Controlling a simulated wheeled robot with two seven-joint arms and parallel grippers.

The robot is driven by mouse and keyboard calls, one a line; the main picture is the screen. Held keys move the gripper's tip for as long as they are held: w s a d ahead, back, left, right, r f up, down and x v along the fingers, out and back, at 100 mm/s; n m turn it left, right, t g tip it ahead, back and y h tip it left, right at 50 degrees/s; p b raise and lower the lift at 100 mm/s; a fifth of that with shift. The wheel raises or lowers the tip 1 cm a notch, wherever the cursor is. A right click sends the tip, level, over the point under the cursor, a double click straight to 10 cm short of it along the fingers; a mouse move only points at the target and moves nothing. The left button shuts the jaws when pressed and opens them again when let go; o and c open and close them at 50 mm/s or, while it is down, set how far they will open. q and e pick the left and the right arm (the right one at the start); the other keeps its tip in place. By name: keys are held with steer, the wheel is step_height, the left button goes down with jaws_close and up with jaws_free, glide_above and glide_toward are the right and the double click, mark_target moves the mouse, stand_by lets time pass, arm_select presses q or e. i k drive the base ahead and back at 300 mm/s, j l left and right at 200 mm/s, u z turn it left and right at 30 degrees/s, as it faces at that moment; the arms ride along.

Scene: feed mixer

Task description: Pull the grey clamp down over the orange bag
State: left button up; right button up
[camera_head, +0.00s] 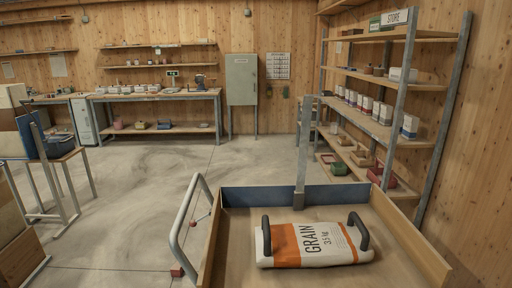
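The orange and white grain bag (312,244) lies flat in a wooden-sided tray (231,267), printed "GRAIN". A flat grey upright bar (301,165), which looks like the clamp, rises from the tray's blue back wall (266,195). Neither of my grippers is in view.
A grey tubular handle (188,218) stands at the tray's left side. A tall shelf unit (401,95) with boxes and bins is at right. A workbench (152,95) and grey cabinet (241,80) line the back wall. The floor (145,185) at left is mostly clear.

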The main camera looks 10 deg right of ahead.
mark_target(306, 107)
steer(key=i+j+u, duration=0.2)
steer(key=j+u, duration=0.2)
steer(key=i+j+u, duration=0.25)
steer(key=j+u, duration=0.15)
steer(key=i+j+u, duration=0.4)
steer(key=i+j+z, duration=0.2)
steer(key=i, duration=0.15)
steer(key=i+j+z, duration=0.2)
steer(key=i+z, duration=0.3)
steer(key=z, duration=0.15)
steer(key=i+z, duration=0.3)
steer(key=z, duration=0.15)
steer(key=i+j+z, duration=0.15)
steer(key=z, duration=0.35)
steer(key=i+j+z, duration=0.3)
steer(key=z, duration=0.15)
steer(key=i+j+z, duration=0.2)
steer(key=z, duration=0.15)
steer(key=i+j+z, duration=0.15)
steer(key=j+z, duration=0.15)
steer(key=i+j+z, duration=0.15)
steer(key=j+z, duration=0.2)
steer(key=i+j+z, duration=0.1)
steer(key=j+z, duration=0.55)
steer(key=j, duration=0.05)
